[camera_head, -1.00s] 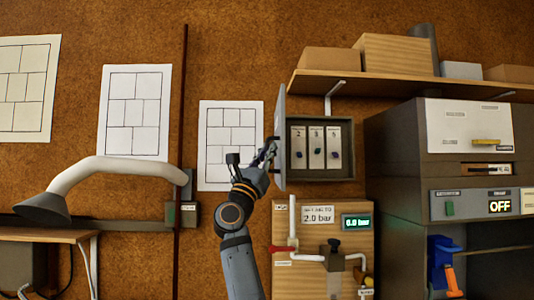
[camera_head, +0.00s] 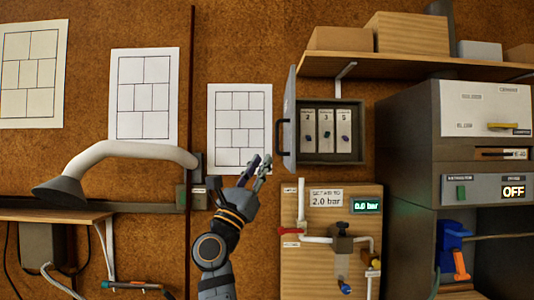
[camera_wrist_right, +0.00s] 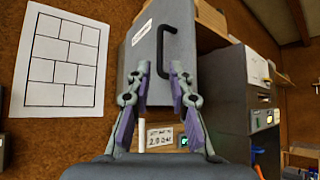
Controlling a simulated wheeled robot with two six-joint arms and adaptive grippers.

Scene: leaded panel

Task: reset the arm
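My right gripper (camera_head: 259,162) is open and empty, in front of the board wall just left of the open grey cabinet door (camera_head: 290,118). In the right wrist view its two fingers (camera_wrist_right: 159,72) stand apart, with the grey door (camera_wrist_right: 150,45) behind them. The door's dark handle (camera_wrist_right: 168,50) shows between and behind the fingertips, and I see no contact with it. The cabinet (camera_head: 334,158) holds several numbered switches. My left gripper is out of view.
A pressure panel (camera_head: 312,255) reading 0.0 bar stands below the cabinet. A lamp-like hood (camera_head: 130,150) on a bent arm is at left, beside a dark vertical rail (camera_head: 188,75). A grey machine (camera_head: 405,150) showing OFF fills the right. A shelf (camera_head: 400,65) with boxes is above.

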